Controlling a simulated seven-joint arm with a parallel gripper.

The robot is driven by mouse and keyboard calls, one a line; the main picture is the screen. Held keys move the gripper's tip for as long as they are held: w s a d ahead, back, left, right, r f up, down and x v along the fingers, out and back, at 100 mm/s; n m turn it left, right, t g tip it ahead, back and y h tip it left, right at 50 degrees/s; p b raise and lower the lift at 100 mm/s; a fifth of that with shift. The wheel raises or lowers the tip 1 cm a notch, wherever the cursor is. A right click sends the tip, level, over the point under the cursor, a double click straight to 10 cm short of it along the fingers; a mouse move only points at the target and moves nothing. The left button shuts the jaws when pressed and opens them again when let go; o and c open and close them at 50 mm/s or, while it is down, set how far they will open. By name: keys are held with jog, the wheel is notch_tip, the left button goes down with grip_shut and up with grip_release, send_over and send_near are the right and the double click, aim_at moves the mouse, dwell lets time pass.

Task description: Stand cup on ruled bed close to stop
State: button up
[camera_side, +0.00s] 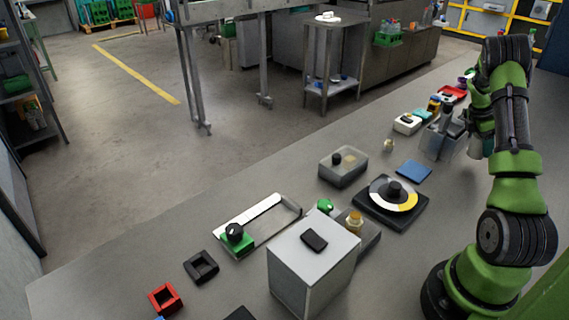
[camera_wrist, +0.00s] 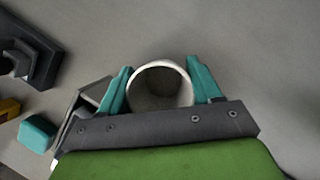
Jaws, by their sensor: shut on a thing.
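A pale cup (camera_wrist: 160,88) shows in the wrist view, its round open mouth facing the camera. My gripper (camera_wrist: 158,68) is shut on it, with one teal fingertip on each side. In the side view my gripper is at the far right end of the bench, largely hidden by my arm, and the cup is hard to make out there. A long frame with a white strip (camera_side: 250,212), which looks like the ruled bed, lies at the left middle of the bench. A green block with a black knob (camera_side: 236,236), perhaps the stop, sits at its near left end.
A grey box (camera_side: 440,142) stands close to my gripper. The bench's left back edge is mostly clear.

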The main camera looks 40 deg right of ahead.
jog(key=s+a, duration=0.1)
jog(key=a, duration=0.4)
jog(key=s+a+r, duration=0.1)
jog(key=s+a, duration=0.1)
jog(key=a, duration=0.2)
jog(key=s+a, duration=0.1)
jog(key=a, duration=0.4)
jog(key=shift+s+a+r, duration=0.3)
jog(key=shift+s, duration=0.05)
notch_tip(320, 180, up, 11)
jog(key=w+a+f+m+g+y, duration=0.1)
jog(key=w+a+m, duration=0.25)
jog(key=w, duration=0.35)
jog(key=w+a+m+y, duration=0.1)
jog(key=w+a+m, duration=0.2)
jog(key=w+a, duration=0.35)
jog(key=m+t+y, duration=0.3)
jog(key=m+y, duration=0.2)
jog(key=m, duration=1.1)
send_over(276, 223)
jog(key=d, duration=0.2)
jog(key=shift+g, duration=0.3)
jog(key=f, duration=1)
jog(key=shift+w, duration=0.4)
jog(key=shift+f, duration=2.1)
